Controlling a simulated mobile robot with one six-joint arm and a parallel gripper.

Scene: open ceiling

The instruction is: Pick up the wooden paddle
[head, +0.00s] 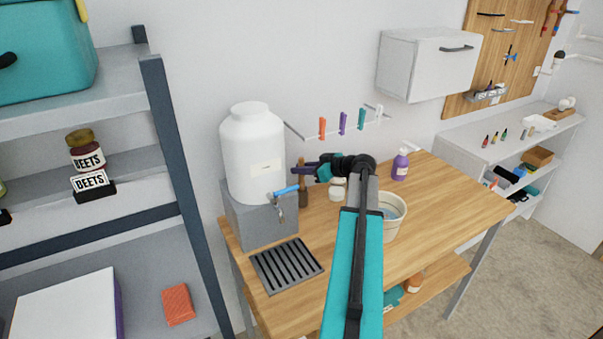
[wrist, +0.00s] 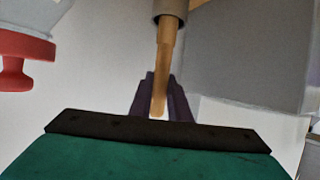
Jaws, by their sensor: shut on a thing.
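The wooden paddle (wrist: 162,70) shows in the wrist view as a light wooden handle. Its lower end lies between the purple fingers of my gripper (wrist: 160,98), which are shut on it. Its other end runs up into a brownish-grey cylinder (wrist: 171,8) at the top edge, so the rest of it is hidden. In the head view my gripper (head: 303,170) is beside the white jug, above the back of the wooden table. A brown upright shape (head: 303,192) shows just below the fingers; I cannot tell how much of it is the paddle.
The white jug (head: 252,150) with a blue tap stands on a grey block (head: 262,222), close left of my gripper. A dark drain grate (head: 286,266), a cream bucket (head: 392,222) and a purple bottle (head: 400,165) are on the table (head: 440,205). Its right side is clear.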

